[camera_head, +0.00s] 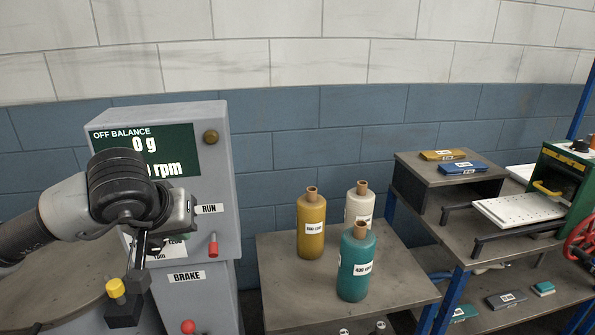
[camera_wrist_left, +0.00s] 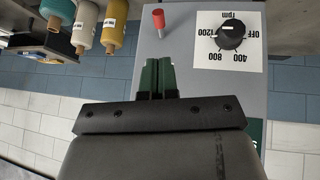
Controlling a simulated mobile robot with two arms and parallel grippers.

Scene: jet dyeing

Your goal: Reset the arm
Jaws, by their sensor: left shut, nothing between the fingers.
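My left arm comes in from the left in the head view. Its wrist and gripper stand in front of the grey control cabinet (camera_head: 215,150) and hide part of its panel. In the left wrist view the two dark green fingers of my left gripper (camera_wrist_left: 158,72) are together, with nothing between them. My right gripper is out of view.
A table (camera_head: 285,302) right of the cabinet holds yellow (camera_head: 311,230), white (camera_head: 352,207) and teal (camera_head: 356,268) bottles or cones. Further right is a shelf unit (camera_head: 470,245) with a green machine (camera_head: 568,185). A yellow knob (camera_head: 115,287) shows below my arm.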

